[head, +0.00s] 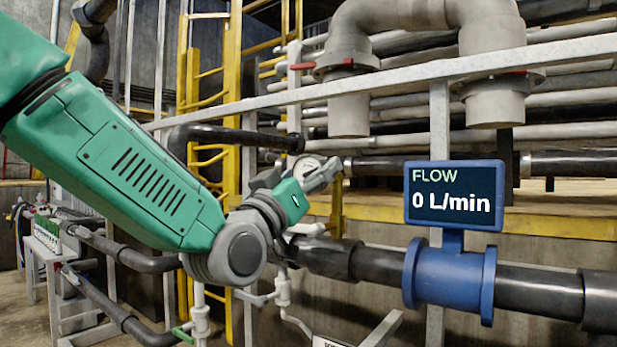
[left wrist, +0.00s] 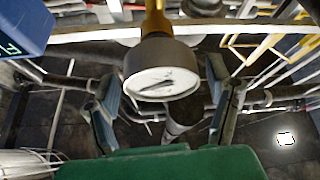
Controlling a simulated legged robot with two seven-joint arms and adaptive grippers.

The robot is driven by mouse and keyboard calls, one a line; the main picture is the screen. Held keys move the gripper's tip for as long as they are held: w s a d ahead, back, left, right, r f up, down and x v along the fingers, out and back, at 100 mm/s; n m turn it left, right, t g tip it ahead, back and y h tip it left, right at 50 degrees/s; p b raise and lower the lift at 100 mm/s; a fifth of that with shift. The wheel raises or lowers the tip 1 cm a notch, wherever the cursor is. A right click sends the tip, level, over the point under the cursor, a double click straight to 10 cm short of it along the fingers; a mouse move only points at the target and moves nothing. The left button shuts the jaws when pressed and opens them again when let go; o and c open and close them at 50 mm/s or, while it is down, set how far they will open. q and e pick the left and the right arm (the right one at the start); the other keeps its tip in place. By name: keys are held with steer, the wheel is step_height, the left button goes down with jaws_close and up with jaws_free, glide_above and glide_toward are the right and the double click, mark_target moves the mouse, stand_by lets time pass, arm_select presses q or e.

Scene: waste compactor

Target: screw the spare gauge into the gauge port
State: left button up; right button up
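A round gauge with a white dial and dark grey body shows in the left wrist view (left wrist: 160,82), with a brass stem (left wrist: 155,20) running up from it. In the head view the gauge (head: 308,167) is partly hidden by my left gripper (head: 306,182). In the left wrist view the two fingers stand apart, one on each side of the gauge, with a narrow gap visible on both sides. The gripper looks open around it. I cannot tell whether the stem sits in the gauge port. My right gripper is not in view.
A blue flow meter (head: 453,205) reading 0 L/min sits on the dark pipe (head: 540,289) to the right. A grey rail (head: 400,79) crosses above the gripper. Large grey pipe elbows (head: 349,105) hang close by. A yellow ladder (head: 232,120) stands behind my left arm.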

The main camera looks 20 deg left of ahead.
arm_select(q)
steer(key=shift+c, duration=0.5)
steer(key=n+y, duration=0.2)
steer(key=n, duration=0.2)
steer(key=n+y, duration=0.2)
steer(key=n, duration=0.2)
steer(key=shift+y+p, duration=0.35)
steer(key=shift+y, duration=0.05)
steer(key=n+g+y+p, duration=0.1)
steer(key=n, duration=0.2)
steer(key=n+g+y, duration=0.1)
steer(key=n, duration=0.2)
steer(key=shift+n+y+p, duration=0.3)
steer(key=shift+p, duration=0.05)
steer(key=n+g+p, duration=0.1)
steer(key=n, duration=0.1)
steer(key=n+g+p, duration=0.1)
steer(key=n, duration=0.1)
steer(key=shift+r+n+y, duration=0.1)
steer(key=shift+n+y, duration=0.2)
steer(key=shift+y, duration=0.1)
steer(key=shift+a+n, duration=0.1)
steer(key=shift+n, duration=0.2)
steer(key=shift+n+g+p, duration=0.7)
steer(key=shift+n+p, duration=0.05)
steer(key=shift+n, duration=0.45)
steer(key=shift+n+g+h+p, duration=0.4)
steer(key=shift+n+g, duration=0.1)
steer(key=shift+n, duration=0.4)
steer(key=shift+f, duration=0.2)
